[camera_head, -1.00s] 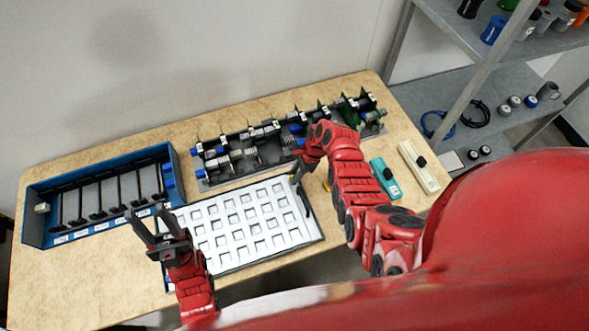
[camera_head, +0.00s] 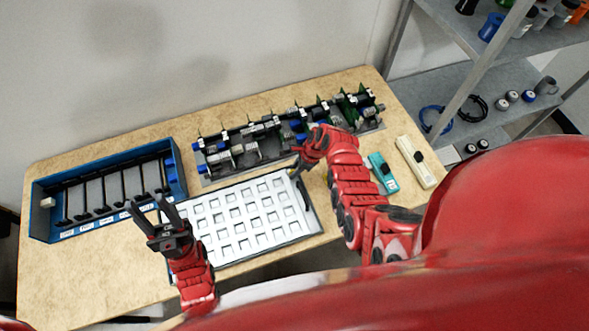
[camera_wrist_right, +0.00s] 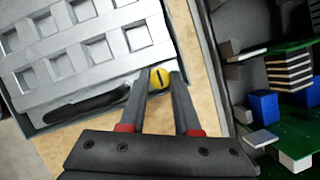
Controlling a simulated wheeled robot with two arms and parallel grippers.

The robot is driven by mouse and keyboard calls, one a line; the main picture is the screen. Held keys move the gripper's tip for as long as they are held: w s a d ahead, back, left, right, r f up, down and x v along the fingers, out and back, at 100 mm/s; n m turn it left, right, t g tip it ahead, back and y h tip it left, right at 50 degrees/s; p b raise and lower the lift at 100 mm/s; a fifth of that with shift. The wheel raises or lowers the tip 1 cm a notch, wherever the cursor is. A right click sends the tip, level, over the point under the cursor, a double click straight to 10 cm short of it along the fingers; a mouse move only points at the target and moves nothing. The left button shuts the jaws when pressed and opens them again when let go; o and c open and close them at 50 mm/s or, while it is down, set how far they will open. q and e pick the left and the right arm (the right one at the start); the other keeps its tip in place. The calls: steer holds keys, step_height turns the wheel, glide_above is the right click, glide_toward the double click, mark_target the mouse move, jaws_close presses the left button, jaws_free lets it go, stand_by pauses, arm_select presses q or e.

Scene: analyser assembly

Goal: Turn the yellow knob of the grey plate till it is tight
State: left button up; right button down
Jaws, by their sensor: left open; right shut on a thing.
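The yellow knob (camera_wrist_right: 160,78) has a dark slot across its top and sits between my right gripper's fingertips in the right wrist view. My right gripper (camera_wrist_right: 161,80) is shut on it, at the right end of the pale grey plate with square pockets (camera_head: 225,201). That plate also shows in the wrist view (camera_wrist_right: 84,62). In the head view my right gripper (camera_head: 297,172) is at the plate's upper right corner, and the knob is hard to make out there. My left gripper (camera_head: 157,211) is open and empty near the plate's left end.
A blue box with black bars (camera_head: 110,218) stands at the left. A dark assembly with green boards (camera_head: 260,150) stands behind the plate, close to my right gripper. Teal (camera_head: 383,172) and cream (camera_head: 416,161) blocks lie at the right.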

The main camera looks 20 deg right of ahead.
steer(key=c, duration=0.9)
jaws_free()
steer(key=shift+r, duration=0.1)
steer(key=shift+w+d+r, duration=0.1)
steer(key=shift+d+r, duration=0.05)
steer(key=shift+r, duration=0.05)
steer(key=v, duration=1.6)
steer(key=shift+r, duration=0.35)
steer(key=shift+s+d, duration=0.1)
steer(key=shift+s, duration=0.1)
